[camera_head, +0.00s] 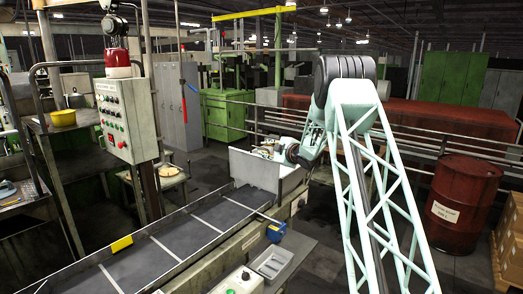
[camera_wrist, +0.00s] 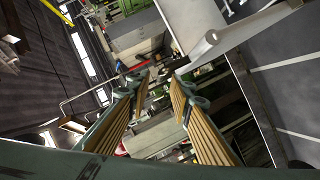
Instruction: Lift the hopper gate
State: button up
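A grey hopper (camera_head: 254,170) with upright plate walls stands at the far end of the conveyor in the head view. I cannot tell which plate is its gate. In the wrist view, a pale grey plate with a rounded, bar-like edge (camera_wrist: 208,44) lies just beyond and right of the fingertips. It seems to be part of the hopper, but I cannot be sure. My gripper (camera_wrist: 160,82) is open, with a clear gap and nothing between its ribbed fingers. In the head view my wrist is just above the hopper's right side; the fingers are small and unclear there.
The dark conveyor belt (camera_head: 183,236) with pale crossbars runs from the hopper toward the front left. A control box (camera_head: 126,119) stands left. A blue device (camera_head: 276,231) and a grey tray (camera_head: 271,262) sit on the right side. A red drum (camera_head: 461,207) stands far right.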

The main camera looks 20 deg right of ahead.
jog(key=v, duration=0.6)
jog(key=shift+s, duration=0.35)
jog(key=shift+r, duration=0.1)
jog(key=shift+r, duration=0.1)
jog(key=s+r, duration=0.6)
jog(key=r, duration=0.2)
jog(key=shift+s+d+r, duration=0.15)
jog(key=shift+s+d, duration=0.2)
jog(key=shift+d, duration=0.1)
dwell(0.4)
dwell(0.4)
jog(key=shift+a+r, duration=0.1)
